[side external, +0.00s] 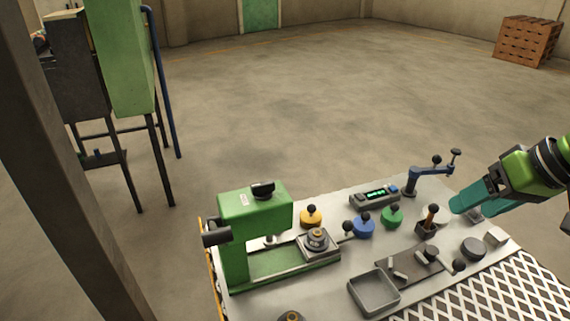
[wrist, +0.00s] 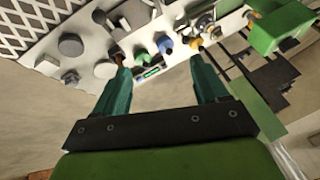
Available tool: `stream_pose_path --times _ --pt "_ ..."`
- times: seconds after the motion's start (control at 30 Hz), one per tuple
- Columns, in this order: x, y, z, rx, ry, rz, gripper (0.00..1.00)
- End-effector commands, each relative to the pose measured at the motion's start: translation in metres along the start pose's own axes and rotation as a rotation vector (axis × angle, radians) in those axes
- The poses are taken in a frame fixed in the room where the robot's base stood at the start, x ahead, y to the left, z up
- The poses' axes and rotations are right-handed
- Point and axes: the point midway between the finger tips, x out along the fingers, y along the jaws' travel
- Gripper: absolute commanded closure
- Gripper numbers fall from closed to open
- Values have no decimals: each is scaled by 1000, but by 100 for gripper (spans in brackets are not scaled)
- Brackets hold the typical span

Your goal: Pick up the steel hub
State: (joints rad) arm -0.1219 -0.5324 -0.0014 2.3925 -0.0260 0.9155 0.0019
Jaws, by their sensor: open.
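Which part is the steel hub is not certain. A dark round hub-like part (side external: 317,237) sits on a square block on the bed of the green press, and a similar round part with a brass-coloured centre (side external: 290,316) is cut off at the bottom edge. A plain dark grey disc (side external: 473,248) lies at the right of the table. My gripper (side external: 462,206) is open and empty, its teal fingers above the table's right rear edge, apart from all of these. In the wrist view the open fingers (wrist: 160,66) frame the table's edge and floor.
The green press (side external: 262,212) stands at the table's left. An empty grey tray (side external: 373,292) is in front, beside white grating (side external: 500,294).

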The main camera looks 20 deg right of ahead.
Motion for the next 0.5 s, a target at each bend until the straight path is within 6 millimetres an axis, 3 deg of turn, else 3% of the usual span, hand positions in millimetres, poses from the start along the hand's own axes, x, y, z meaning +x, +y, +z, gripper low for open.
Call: stream_pose_path --times 0.2,0.5 --pt "41 -60 -40 -112 -171 50 27" --pt "119 -151 -72 -188 -320 186 27"
